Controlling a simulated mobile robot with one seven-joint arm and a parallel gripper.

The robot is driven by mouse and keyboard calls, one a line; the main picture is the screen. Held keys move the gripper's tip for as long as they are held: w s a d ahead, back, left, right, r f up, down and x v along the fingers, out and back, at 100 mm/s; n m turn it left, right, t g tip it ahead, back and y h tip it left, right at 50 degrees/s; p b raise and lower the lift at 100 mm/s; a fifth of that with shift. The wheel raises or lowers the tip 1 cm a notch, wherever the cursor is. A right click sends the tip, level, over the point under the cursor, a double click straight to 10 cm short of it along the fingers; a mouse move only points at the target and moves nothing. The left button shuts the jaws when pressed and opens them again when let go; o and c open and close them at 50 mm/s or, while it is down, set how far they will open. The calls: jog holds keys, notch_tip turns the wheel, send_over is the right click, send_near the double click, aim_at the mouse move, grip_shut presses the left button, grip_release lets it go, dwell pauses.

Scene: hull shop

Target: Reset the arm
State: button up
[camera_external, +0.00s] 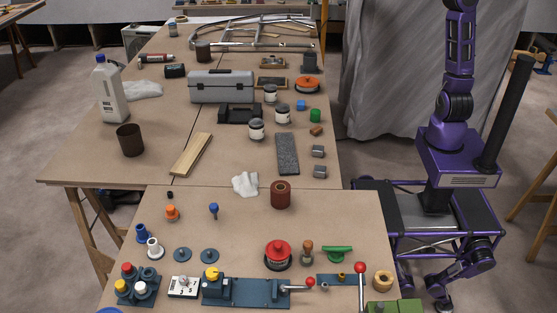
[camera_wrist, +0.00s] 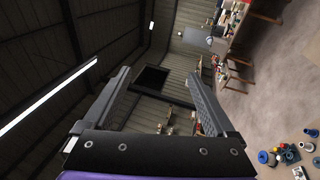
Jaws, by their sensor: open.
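My gripper (camera_wrist: 158,95) shows in the wrist view with its two fingers spread apart and nothing between them. It points out into the room, toward a corrugated wall and a dark panel (camera_wrist: 151,78). In the external view my purple arm rises upright at the right, beside the tables, and its upper end with the gripper is cut off by the top edge. The gripper touches nothing that I can see.
The near table (camera_external: 340,215) bears a red-knobbed fixture (camera_external: 278,254), a blue lever fixture (camera_external: 245,292) and several small parts. The far table holds a grey toolbox (camera_external: 221,86), jars and a white jug (camera_external: 109,90). A grey curtain (camera_external: 390,70) hangs behind my arm.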

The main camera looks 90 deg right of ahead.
jog(key=s+d+f+m+g+p, duration=0.1)
jog(key=s+d+f+m+g, duration=0.2)
jog(key=f, duration=0.5)
jog(key=s+d+f+m+g+p, duration=0.1)
jog(key=s+d+f+m+g, duration=0.1)
jog(key=f+m, duration=0.45)
jog(key=s+a+f+m+g+h+p, duration=0.1)
jog(key=s+f+m+g, duration=0.4)
jog(key=s+f, duration=0.8)
jog(key=s+a+f+m+g+h+p, duration=0.1)
jog(key=s+f+m+g, duration=0.4)
jog(key=s+f, duration=0.9)
jog(key=shift+s+a+f+m+h+p, duration=0.25)
jog(key=shift+s+a+m+h+p, duration=0.1)
jog(key=shift+s+m+h+p, duration=0.65)
jog(key=shift+s, duration=0.1)
notch_tip(320, 180, down, 6)
jog(key=b, duration=0.6)
jog(key=shift+f+b, duration=0.2)
jog(key=shift+b, duration=0.15)
jog(key=shift+f, duration=0.1)
